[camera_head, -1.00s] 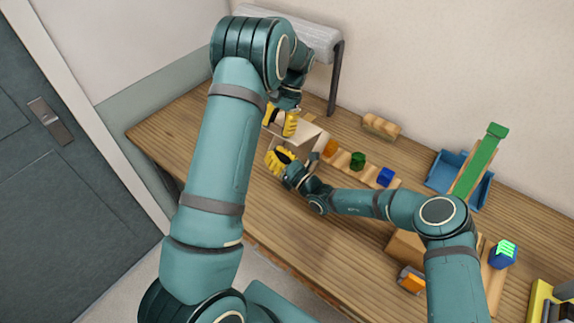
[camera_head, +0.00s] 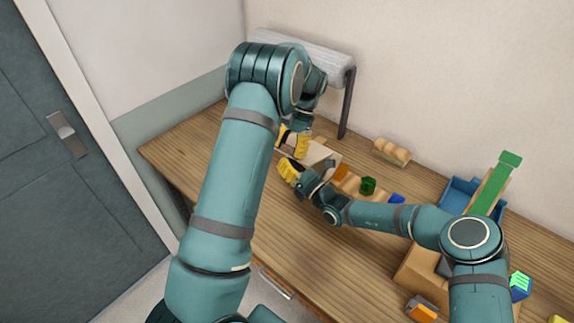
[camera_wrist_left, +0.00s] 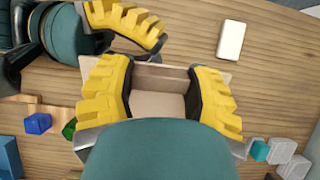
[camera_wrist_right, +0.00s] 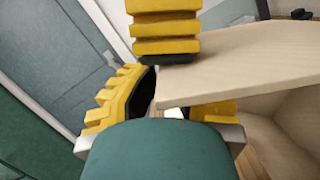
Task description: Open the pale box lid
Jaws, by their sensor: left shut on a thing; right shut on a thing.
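The pale box (camera_head: 322,150) stands on the table, partly hidden behind my arms. Its open inside (camera_wrist_left: 158,105) shows between the fingers in the left wrist view. A flat pale panel, which looks like the lid (camera_wrist_right: 245,65), juts over a hollow in the right wrist view. My left gripper (camera_head: 293,140) is shut on the pale box from above; its yellow fingers show in the left wrist view (camera_wrist_left: 160,98). My right gripper (camera_head: 291,171) is at the box's near side, shut at the panel's corner (camera_wrist_right: 165,112). One right finger is partly hidden behind the panel.
A row of orange (camera_head: 340,172), green (camera_head: 368,185) and blue (camera_head: 397,199) pieces lies right of the box. A wooden rack (camera_head: 391,151) and a blue tray (camera_head: 459,194) with a green-topped ramp (camera_head: 495,185) stand behind.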

